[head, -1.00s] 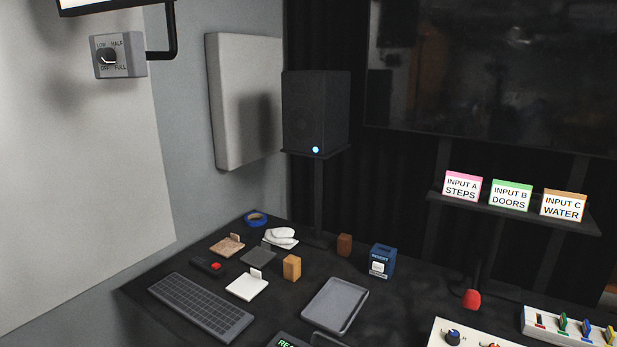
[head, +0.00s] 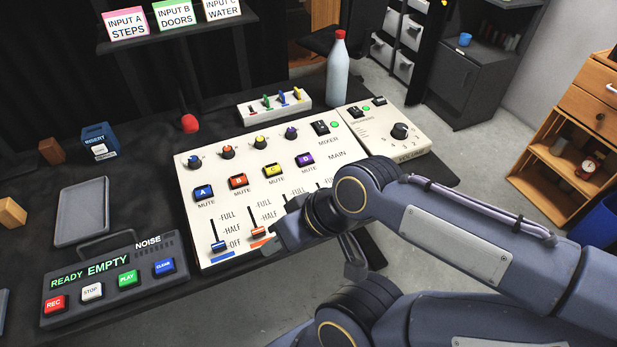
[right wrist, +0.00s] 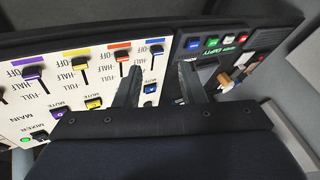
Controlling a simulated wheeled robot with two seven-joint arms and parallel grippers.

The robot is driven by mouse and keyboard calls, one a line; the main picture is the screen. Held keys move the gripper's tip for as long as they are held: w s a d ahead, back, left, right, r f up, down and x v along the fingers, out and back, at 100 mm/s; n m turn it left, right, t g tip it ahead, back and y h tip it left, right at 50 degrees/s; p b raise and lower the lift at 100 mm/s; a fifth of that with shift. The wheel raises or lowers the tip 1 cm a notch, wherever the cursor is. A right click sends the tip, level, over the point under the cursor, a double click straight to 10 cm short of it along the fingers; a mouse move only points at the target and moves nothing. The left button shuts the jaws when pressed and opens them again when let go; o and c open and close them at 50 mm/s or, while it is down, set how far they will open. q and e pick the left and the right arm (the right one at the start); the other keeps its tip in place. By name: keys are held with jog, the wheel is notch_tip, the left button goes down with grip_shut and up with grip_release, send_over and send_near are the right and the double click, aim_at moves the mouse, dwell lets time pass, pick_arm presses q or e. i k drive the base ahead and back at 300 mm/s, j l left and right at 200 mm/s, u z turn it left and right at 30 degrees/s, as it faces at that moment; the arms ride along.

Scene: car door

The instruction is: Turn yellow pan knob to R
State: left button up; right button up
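The yellow pan knob (head: 260,142) is third in the row of pan knobs along the far edge of the cream mixer panel (head: 225,166) in the head view. Its pointer is too small to read. My right gripper (head: 312,248) is over the near part of the panel, by the faders, well short of the knob and apart from it. In the right wrist view its two fingers (right wrist: 161,72) are spread with nothing between them. That view shows faders and mute buttons, but I cannot make out the yellow knob there. My left gripper is not in view.
A bottle (head: 338,75) stands behind the panel, near a white strip with coloured switches (head: 275,104). A red foam ball (head: 190,123) lies at the panel's far left. A recorder (head: 115,275) and a grey tray (head: 82,211) are to the left.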

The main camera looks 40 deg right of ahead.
aim_at(260, 144)
jog(key=l+z, duration=0.2)
jog(key=z, duration=1)
